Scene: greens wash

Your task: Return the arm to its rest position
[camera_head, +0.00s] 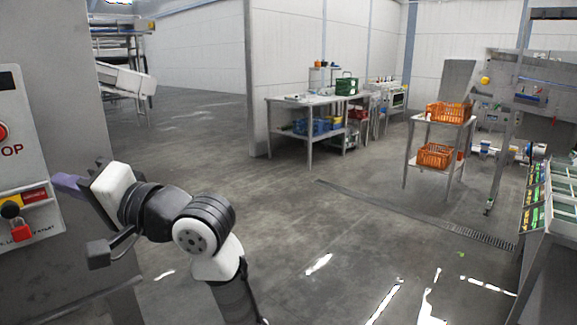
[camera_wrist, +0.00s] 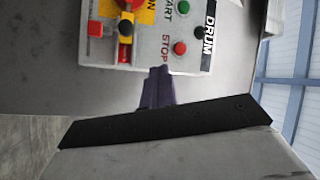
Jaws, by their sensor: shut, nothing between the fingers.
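My gripper (camera_head: 70,184) is at the left of the head view, close in front of the machine's control box. Its purple fingers also show in the wrist view (camera_wrist: 157,88), shut with nothing between them. My arm is bent, reaching up from the bottom of the head view and to the left.
The control box (camera_head: 22,165) carries a red stop button (camera_head: 3,132) and a red padlock (camera_head: 21,229) by a yellow-red switch. Open wet floor lies between.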

